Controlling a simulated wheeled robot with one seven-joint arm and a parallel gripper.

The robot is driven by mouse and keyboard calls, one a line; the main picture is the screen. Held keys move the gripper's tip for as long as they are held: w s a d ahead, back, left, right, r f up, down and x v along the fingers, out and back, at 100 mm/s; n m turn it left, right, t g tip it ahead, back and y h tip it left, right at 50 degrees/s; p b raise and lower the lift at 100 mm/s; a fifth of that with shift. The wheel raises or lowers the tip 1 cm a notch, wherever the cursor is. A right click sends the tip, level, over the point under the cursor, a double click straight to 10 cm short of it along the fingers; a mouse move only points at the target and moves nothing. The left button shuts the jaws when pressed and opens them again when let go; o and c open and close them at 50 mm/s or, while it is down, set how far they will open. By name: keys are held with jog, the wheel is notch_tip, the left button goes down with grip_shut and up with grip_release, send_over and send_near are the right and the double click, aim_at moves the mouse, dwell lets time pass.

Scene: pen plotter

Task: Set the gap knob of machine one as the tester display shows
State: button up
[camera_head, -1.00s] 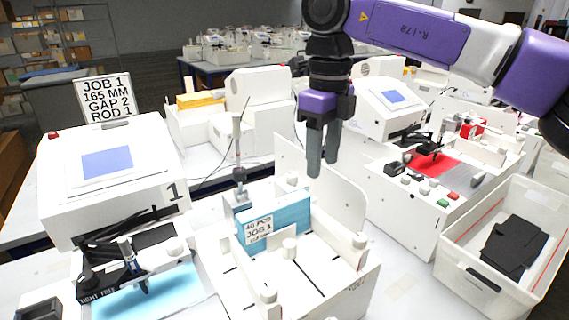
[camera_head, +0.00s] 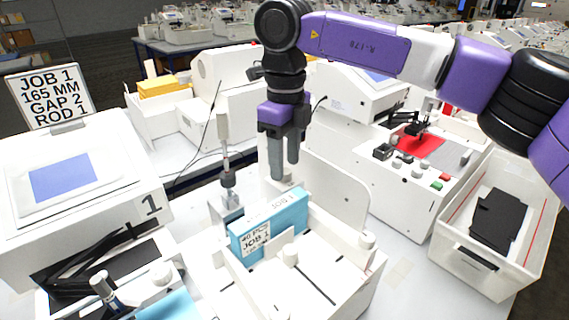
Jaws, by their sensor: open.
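Machine one (camera_head: 85,195) is a white unit at the left, marked "1", with a blue screen (camera_head: 60,178) on its sloped top. A sign (camera_head: 50,94) standing behind it reads JOB 1, 165 MM, GAP 2, ROD 1. A pale round knob (camera_head: 160,273) shows at its lower front, but I cannot tell if it is the gap knob. The lower front is cut off by the picture edge. I cannot make out a tester display reading. My gripper (camera_head: 284,174) points down, open and empty, above and behind the blue block, away from machine one.
A blue block (camera_head: 285,222) labelled JOB 1 stands in a white tray (camera_head: 340,288) in the middle. A thin upright rod (camera_head: 224,148) stands beside it. A second machine (camera_head: 405,205) with a red bed and a bin (camera_head: 455,258) of black pieces are at the right.

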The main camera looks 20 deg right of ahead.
jog(key=shift+f, duration=0.9)
grip_shut()
jog(key=shift+m, duration=0.4)
jog(key=m, duration=0.3)
jog(key=shift+m+b, duration=0.35)
jog(key=shift+m, duration=0.05)
jog(key=m, duration=0.4)
jog(key=shift+m+b, duration=0.3)
jog(key=shift+b, duration=0.1)
jog(key=m+b, duration=0.1)
jog(key=m, duration=0.3)
jog(key=shift+a, duration=0.1)
jog(key=shift+r+m+b, duration=0.1)
jog(key=shift+m+b, duration=0.45)
jog(key=shift+m, duration=1.85)
